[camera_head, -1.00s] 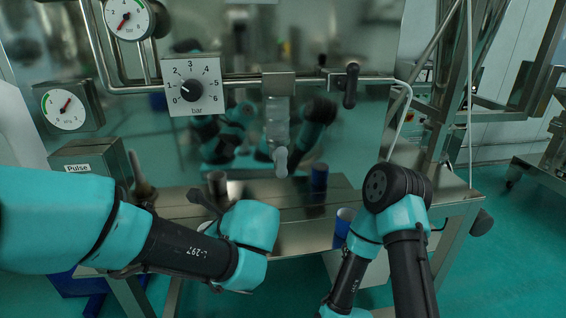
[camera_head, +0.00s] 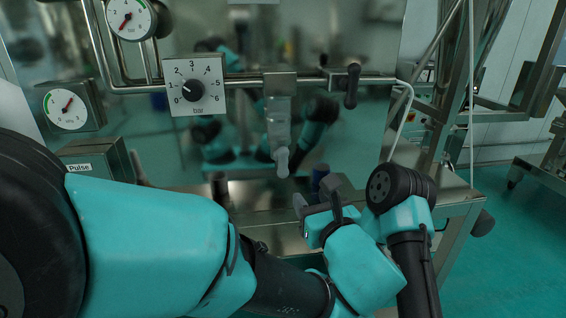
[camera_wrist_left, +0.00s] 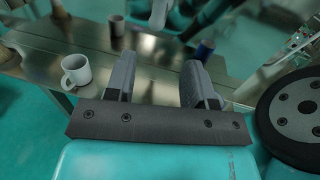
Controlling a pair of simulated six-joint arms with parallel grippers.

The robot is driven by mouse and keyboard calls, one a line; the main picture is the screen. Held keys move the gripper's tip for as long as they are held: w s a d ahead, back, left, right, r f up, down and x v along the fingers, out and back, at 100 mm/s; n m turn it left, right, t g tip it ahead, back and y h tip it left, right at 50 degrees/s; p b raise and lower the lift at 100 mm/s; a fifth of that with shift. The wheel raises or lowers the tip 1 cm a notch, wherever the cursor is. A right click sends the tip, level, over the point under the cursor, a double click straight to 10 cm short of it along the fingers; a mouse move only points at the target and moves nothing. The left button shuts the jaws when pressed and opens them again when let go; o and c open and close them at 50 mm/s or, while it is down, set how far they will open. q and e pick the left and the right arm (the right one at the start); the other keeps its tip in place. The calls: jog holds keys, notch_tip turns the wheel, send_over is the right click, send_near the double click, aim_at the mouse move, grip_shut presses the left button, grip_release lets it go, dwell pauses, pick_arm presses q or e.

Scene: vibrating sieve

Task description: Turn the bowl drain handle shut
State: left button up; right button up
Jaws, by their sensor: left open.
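No handle in view carries a label that I can read as bowl drain. A pale grey handle (camera_head: 282,160) hangs straight down below a clear-sided fitting at the middle of the panel; a similar grey piece (camera_wrist_left: 159,14) shows at the top of the left wrist view. My right gripper is out of view.
My right arm's black joint stands close to the right of my left gripper. A dark cup (camera_head: 218,186) and a blue cup (camera_head: 320,178) stand on the steel shelf (camera_wrist_left: 75,40). A white mug (camera_wrist_left: 75,72) stands at its edge. Dials and a bar knob (camera_head: 192,91) sit upper left.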

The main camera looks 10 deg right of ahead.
aim_at(285, 164)
pick_arm(q)
jog(key=w, duration=0.5)
jog(key=w+a, duration=0.1)
jog(key=w, duration=0.5)
jog(key=w+a, duration=0.1)
jog(key=w, duration=0.5)
jog(key=shift+a, duration=0.1)
jog(key=c, duration=0.9)
